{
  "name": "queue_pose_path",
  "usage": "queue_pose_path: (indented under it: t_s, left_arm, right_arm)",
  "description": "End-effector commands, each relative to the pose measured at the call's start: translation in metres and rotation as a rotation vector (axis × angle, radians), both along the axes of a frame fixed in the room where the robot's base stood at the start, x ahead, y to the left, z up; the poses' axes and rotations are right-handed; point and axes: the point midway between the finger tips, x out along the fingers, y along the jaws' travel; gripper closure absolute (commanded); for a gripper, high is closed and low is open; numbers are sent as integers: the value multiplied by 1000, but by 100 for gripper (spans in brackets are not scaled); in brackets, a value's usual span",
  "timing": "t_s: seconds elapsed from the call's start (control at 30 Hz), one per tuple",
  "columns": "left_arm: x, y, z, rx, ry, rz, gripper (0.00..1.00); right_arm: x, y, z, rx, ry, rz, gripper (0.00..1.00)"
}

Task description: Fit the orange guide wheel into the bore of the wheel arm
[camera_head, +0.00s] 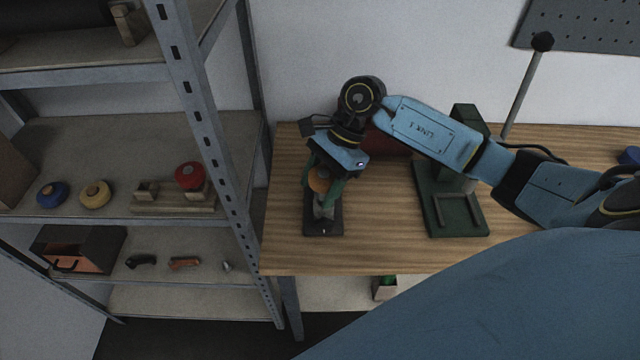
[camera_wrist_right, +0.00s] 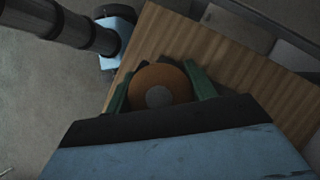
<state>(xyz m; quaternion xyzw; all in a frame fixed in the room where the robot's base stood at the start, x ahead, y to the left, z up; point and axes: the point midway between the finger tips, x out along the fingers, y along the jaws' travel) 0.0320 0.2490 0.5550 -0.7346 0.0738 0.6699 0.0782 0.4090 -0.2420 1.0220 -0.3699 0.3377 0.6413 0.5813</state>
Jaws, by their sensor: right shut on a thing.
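The orange guide wheel (camera_head: 319,181) is between the green fingers of my right gripper (camera_head: 325,190), over the left part of the wooden table. It also shows in the right wrist view (camera_wrist_right: 158,88) as an orange disc with a grey hub, a green finger on each side. The gripper is shut on it. A grey upright part, likely the wheel arm (camera_head: 324,211), stands on a small dark base (camera_head: 323,228) just below the wheel. Its bore is hidden, and I cannot tell whether the wheel touches it. My left gripper is not in view.
A green press-like fixture (camera_head: 452,212) with a long black-knobbed lever (camera_head: 520,85) stands right of my gripper. A metal shelf (camera_head: 190,130) at left holds blue, yellow and red wheels. A dark red object (camera_head: 388,143) lies behind my arm. The table's front middle is clear.

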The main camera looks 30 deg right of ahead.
Motion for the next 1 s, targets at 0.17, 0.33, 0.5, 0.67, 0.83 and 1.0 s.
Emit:
queue_pose_path:
  t_s: [0.17, 0.33, 0.5, 0.67, 0.83, 1.0]
  left_arm:
    - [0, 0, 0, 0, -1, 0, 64]
    - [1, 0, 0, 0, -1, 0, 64]
    - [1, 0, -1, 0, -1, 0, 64]
    - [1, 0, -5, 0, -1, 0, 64]
    - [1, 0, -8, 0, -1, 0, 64]
    - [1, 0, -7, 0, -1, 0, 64]
  right_arm:
    - [0, 0, 0, 0, -1, 0, 71]
    - [0, 0, 0, 0, -1, 0, 71]
    - [0, 0, 0, 0, -1, 0, 71]
    - [0, -1, -1, -1, -2, -1, 71]
    - [0, 0, 0, -1, -1, 0, 71]
    - [0, 0, 0, 0, -1, 0, 71]
